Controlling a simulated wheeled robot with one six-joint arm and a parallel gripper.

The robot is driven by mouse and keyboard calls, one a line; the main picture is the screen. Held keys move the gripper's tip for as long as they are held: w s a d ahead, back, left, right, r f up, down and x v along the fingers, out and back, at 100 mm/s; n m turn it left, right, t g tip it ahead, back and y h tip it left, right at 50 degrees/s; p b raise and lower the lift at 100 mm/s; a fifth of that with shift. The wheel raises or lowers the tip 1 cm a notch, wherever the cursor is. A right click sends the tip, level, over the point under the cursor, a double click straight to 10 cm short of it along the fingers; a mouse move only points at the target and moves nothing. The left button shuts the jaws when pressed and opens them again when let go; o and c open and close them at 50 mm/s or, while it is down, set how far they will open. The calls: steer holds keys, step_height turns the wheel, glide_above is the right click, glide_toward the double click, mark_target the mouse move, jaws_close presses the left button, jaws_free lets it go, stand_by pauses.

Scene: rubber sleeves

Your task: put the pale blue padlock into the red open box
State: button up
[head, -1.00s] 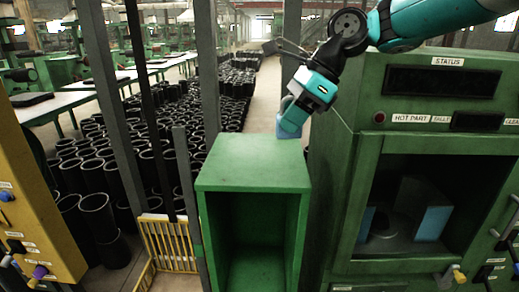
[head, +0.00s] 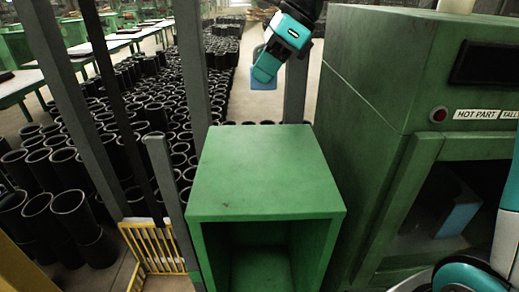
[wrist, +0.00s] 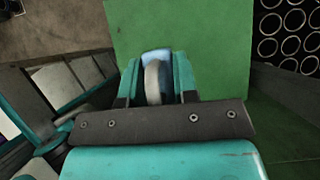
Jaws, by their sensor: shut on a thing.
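The pale blue padlock (head: 263,84) is held in my gripper (head: 268,70), partly hidden by the fingers. In the head view it appears beyond and above the back edge of the green cabinet (head: 265,172). In the wrist view the padlock (wrist: 157,56), with a pale grey shackle, sits between the two teal fingers of my gripper (wrist: 158,72), which is shut on it. The cabinet's green top shows below it there. I see no red open box in either view.
The green cabinet is open at the front and its top is bare. A large green machine (head: 375,100) with a status lamp stands close on the right. Dark posts (head: 192,60), a yellow rack (head: 155,248) and many black sleeves (head: 75,205) fill the left.

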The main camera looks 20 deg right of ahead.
steer(key=f, duration=1.3)
steer(key=shift+d, duration=0.25)
steer(key=shift+f+p, duration=0.65)
steer(key=shift+f, duration=2)
steer(key=shift+s+f, duration=0.1)
steer(key=shift+f, duration=0.05)
steer(key=o, duration=1)
